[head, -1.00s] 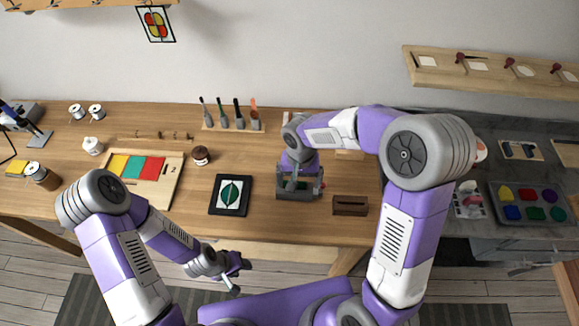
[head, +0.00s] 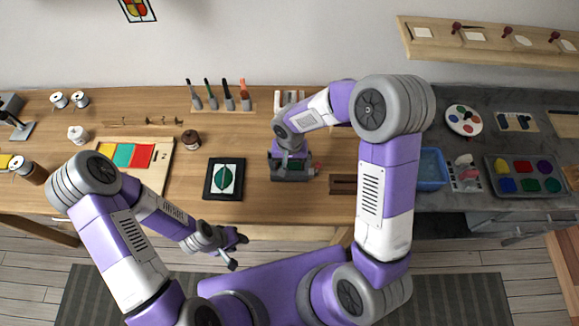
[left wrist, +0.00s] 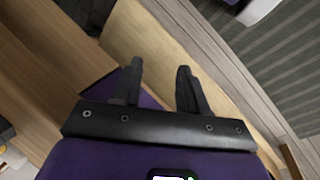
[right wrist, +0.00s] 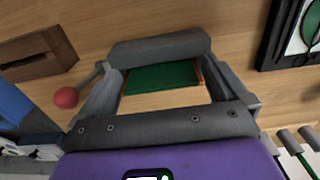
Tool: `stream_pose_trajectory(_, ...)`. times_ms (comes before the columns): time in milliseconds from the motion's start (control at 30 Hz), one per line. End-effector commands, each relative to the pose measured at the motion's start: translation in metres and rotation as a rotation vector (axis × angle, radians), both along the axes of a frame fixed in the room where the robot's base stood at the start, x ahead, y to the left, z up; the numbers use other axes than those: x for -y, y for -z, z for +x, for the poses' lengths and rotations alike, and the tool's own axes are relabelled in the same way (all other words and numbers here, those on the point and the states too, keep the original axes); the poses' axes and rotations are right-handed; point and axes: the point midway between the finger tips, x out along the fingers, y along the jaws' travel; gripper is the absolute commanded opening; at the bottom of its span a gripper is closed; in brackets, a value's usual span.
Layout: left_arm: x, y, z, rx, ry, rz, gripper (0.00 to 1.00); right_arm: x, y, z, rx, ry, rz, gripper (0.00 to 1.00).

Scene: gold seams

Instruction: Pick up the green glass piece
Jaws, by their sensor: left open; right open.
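A flat green glass piece (right wrist: 162,77) lies in the grey device (right wrist: 160,47) with a red-knobbed lever. It shows between my right gripper's fingers (right wrist: 163,88) in the right wrist view. Whether the fingers touch the piece I cannot tell. My left gripper (head: 240,252) is open and empty, in front of the table edge; its fingers also show in the left wrist view (left wrist: 160,80).
A wooden block (head: 343,184) stands right of the device, a dark-framed leaf panel (head: 208,194) left of it. Tools stand in a rack (head: 222,106) behind. Yellow, green and red sheets lie on a board (head: 160,176). A blue bin (head: 432,168) stands right of my right arm.

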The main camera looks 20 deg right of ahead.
Motion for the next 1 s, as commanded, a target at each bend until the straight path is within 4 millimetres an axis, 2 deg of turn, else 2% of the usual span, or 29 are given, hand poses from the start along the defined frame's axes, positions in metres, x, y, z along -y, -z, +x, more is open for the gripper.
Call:
stream_pose_trajectory(67,0.000,0.000,0.000,0.000,0.000,0.000,0.43,0.000,0.000,0.000,0.000,0.000,0.000,1.00)
stream_pose_trajectory(367,0.000,0.000,0.000,0.000,0.000,0.000,0.43,0.000,-0.001,0.000,0.000,0.000,0.000,0.54)
stream_pose_trajectory(667,0.000,-0.001,0.000,0.000,0.000,0.000,0.43,0.000,-0.007,0.001,0.003,0.001,0.001,0.54)
stream_pose_trajectory(767,0.000,-0.003,0.000,0.000,0.000,0.000,0.43,0.000,-0.021,0.001,0.004,0.002,0.001,0.54)
stream_pose_trajectory(1000,0.000,-0.010,0.000,0.000,0.000,0.000,0.43,0.000,-0.070,0.001,0.006,0.001,0.002,0.54)
